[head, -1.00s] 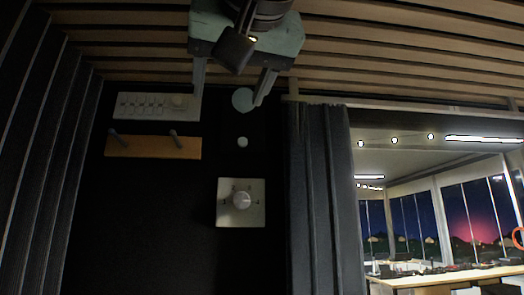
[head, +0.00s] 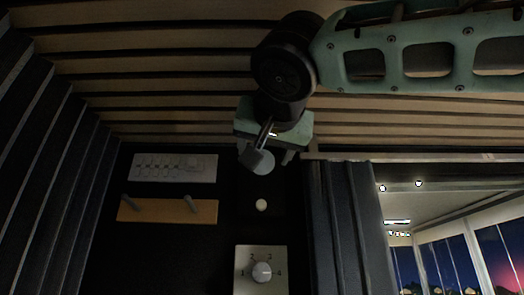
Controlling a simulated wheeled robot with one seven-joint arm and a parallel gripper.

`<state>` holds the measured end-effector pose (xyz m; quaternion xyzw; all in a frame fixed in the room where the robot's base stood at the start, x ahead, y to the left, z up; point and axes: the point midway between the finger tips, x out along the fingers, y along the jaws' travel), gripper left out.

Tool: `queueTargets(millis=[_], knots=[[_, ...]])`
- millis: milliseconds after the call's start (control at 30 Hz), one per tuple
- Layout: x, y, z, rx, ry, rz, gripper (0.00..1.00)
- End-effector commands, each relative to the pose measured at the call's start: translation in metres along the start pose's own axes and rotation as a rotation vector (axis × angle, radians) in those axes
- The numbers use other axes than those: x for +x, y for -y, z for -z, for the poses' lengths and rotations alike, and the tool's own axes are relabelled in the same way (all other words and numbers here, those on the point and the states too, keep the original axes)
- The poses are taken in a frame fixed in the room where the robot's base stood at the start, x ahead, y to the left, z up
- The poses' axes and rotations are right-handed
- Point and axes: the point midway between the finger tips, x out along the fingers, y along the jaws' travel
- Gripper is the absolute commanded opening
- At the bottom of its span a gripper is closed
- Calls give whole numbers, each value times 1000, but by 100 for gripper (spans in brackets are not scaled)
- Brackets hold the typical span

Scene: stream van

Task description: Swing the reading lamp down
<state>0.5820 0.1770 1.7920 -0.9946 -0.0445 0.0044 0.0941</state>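A round pale grey-green disc (head: 264,165), which looks like the head of the reading lamp, is on the dark wall panel, high up below the slatted ceiling. Its upper part is hidden behind my gripper, and I see no lamp arm clearly. A small white round knob (head: 261,205) is below it. My gripper (head: 266,156) points at the wall with its fingers apart, one to each side of the disc's upper part. I cannot tell whether they touch it. Nothing shows held.
A dial plate with numbers (head: 240,285) is lower on the wall. A white slider panel (head: 150,168) and a wooden peg rail (head: 150,211) are to the left. A dark curtain (head: 345,225) hangs to the right, beside a window. The slatted ceiling (head: 170,95) is close above my arm.

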Motion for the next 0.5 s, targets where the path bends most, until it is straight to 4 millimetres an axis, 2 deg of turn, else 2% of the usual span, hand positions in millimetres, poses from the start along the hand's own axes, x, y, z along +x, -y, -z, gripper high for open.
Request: queueTargets(millis=[33, 200, 500], knots=[[11, 0, 3, -2, 3, -3, 63], [33, 0, 2, -1, 1, -3, 63], [44, 0, 0, -1, 0, -1, 63]])
